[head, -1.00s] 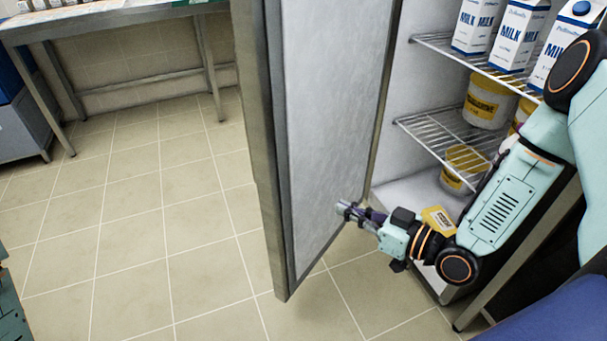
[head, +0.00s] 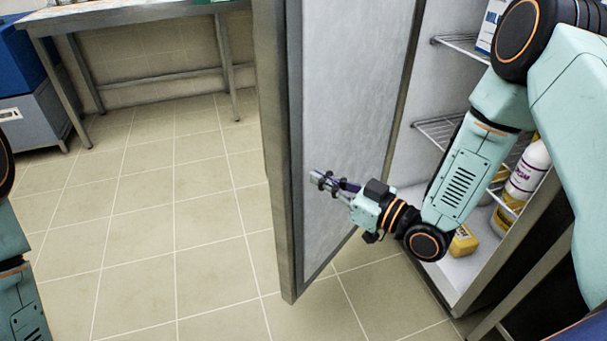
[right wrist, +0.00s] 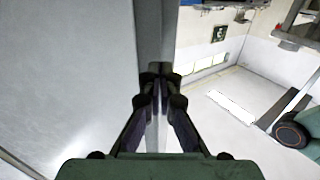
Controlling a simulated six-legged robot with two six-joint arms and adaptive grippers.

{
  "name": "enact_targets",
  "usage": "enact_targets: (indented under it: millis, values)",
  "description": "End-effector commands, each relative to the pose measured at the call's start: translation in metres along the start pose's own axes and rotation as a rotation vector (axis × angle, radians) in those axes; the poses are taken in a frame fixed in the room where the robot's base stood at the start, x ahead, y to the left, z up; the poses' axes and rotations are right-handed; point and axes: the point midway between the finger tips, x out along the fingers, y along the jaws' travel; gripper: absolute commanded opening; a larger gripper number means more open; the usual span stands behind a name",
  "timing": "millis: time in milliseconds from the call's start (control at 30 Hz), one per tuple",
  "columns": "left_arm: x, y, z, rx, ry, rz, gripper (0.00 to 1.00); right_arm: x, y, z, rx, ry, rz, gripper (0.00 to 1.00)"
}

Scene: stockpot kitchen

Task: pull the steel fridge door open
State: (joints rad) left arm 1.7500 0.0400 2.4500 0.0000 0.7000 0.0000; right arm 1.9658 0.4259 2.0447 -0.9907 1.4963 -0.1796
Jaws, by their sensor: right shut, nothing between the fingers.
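The steel fridge door (head: 350,130) stands wide open in the head view, its pale inner panel facing right and its steel edge (head: 278,190) toward me. My right gripper (head: 318,179) is shut and empty in front of the inner panel, close to the door's free edge. In the right wrist view the closed fingertips (right wrist: 158,88) overlap the door's edge strip (right wrist: 153,35), with the inner panel (right wrist: 70,70) on the left. I cannot tell whether they touch the door. My left gripper is out of view; only part of my left arm shows at the left.
The open fridge interior has wire shelves (head: 440,128), a white bottle (head: 528,170) and a yellow box (head: 462,242) on its floor. A steel table (head: 130,17) and a blue-topped grey cabinet (head: 35,115) stand at the back left. The tiled floor (head: 150,230) left of the door is clear.

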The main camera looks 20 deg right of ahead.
Motion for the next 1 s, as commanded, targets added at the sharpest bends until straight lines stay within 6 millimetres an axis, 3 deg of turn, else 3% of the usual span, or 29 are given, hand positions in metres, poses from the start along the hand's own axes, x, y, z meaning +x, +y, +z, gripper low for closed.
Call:
enact_targets:
  millis: [200, 400, 1000]
  values:
    - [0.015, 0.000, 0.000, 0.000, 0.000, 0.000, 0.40, 0.030, 0.000, 0.002, -0.004, 0.002, -0.004, 0.00]
    - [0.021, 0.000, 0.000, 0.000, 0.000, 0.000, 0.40, 0.048, 0.001, 0.001, -0.002, 0.001, -0.002, 0.00]
    - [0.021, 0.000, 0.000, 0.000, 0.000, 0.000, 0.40, 0.052, 0.001, -0.001, 0.000, 0.000, 0.001, 0.00]
